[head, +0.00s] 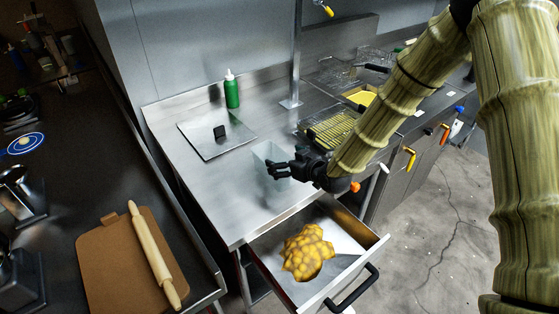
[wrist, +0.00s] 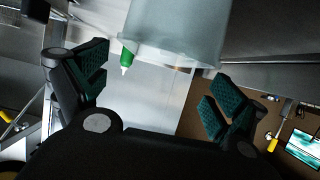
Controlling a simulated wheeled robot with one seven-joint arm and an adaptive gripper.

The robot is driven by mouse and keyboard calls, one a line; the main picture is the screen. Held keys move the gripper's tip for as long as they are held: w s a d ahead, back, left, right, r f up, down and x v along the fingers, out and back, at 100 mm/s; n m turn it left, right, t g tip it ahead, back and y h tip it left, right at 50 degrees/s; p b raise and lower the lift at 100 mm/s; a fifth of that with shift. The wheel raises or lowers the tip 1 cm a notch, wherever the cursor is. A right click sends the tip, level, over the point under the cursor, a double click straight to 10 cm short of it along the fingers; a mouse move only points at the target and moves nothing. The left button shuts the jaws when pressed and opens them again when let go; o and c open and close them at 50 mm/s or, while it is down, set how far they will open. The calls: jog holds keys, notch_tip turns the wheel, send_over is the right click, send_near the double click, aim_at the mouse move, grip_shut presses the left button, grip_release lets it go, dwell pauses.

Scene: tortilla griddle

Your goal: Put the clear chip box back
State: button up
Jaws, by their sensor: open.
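The clear chip box (head: 262,152) is a pale, see-through container at the middle of the steel counter, partly hidden behind my gripper in the head view. In the wrist view the box (wrist: 180,30) fills the top middle, just beyond the fingers. My gripper (head: 272,169) is open beside the box, its fingers pointing left over the counter. In the wrist view my gripper (wrist: 158,82) has its two fingers wide apart with nothing visibly held between them. I cannot tell whether a finger touches the box.
An open drawer (head: 352,264) below the counter holds a heap of yellow chips (head: 306,252). A green bottle (head: 232,92) and a flat metal plate (head: 205,146) are at the back left. A post (head: 296,60) and a griddle rack (head: 330,128) stand right of the box. The counter's front left is clear.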

jog(key=b+v, duration=0.2)
jog(key=v, duration=0.6)
jog(key=shift+w+f, duration=0.1)
